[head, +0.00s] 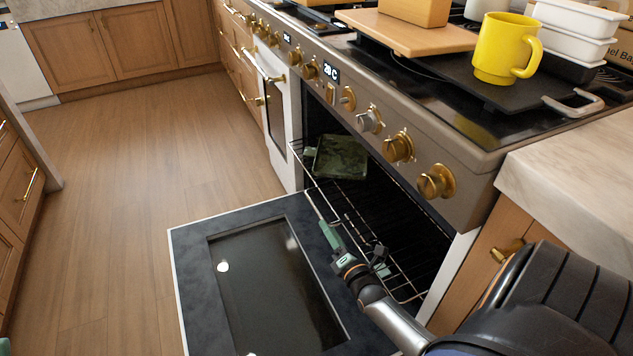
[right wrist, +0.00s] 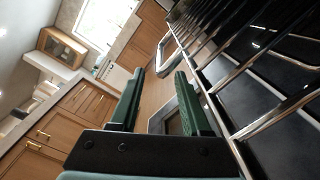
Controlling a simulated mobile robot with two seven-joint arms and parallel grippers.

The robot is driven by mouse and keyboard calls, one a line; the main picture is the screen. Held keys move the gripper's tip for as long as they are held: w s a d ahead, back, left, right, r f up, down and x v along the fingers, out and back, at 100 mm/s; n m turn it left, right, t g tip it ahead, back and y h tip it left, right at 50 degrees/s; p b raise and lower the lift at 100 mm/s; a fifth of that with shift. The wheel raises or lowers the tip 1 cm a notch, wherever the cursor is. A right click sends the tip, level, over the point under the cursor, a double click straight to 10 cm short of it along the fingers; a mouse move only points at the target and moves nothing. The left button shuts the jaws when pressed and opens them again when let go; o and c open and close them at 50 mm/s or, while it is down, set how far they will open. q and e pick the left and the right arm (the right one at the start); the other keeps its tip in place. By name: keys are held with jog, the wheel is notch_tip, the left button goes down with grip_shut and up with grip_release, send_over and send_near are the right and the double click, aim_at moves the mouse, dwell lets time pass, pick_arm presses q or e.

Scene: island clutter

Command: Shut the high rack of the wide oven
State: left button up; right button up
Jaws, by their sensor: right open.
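The wide oven (head: 400,115) has its door (head: 185,262) folded down flat. Its wire rack (head: 350,205) shows in the opening, with its front edge out over the inner side of the door. A dark green pan or dish (head: 340,158) sits at the rack's far end. My right gripper (head: 356,246) is open and empty at the rack's front edge, above the door; I cannot tell if it touches. In the right wrist view the two green fingers (right wrist: 162,88) stand apart, with rack bars (right wrist: 265,122) close on the right. My left gripper is not seen.
A yellow mug (head: 506,48), a wooden board (head: 405,32) and white containers (head: 578,42) stand on the cooktop above. Knobs (head: 436,182) jut from the oven's front. A narrower white oven (head: 279,120) is beside it. The wooden floor (head: 120,170) at left is clear.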

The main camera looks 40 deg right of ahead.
aim_at(317, 208)
jog(key=b+x, duration=0.3)
jog(key=x, duration=0.4)
jog(key=shift+w+f, duration=0.2)
jog(key=shift+w, duration=0.2)
jog(key=shift+w+d+r, duration=0.1)
jog(key=shift+w+d, duration=0.15)
jog(key=shift+w, duration=0.25)
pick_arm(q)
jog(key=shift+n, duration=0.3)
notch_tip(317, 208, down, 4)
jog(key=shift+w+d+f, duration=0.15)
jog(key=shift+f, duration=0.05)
pick_arm(e)
jog(key=c, duration=0.7)
jog(key=shift+r, duration=0.1)
grip_shut()
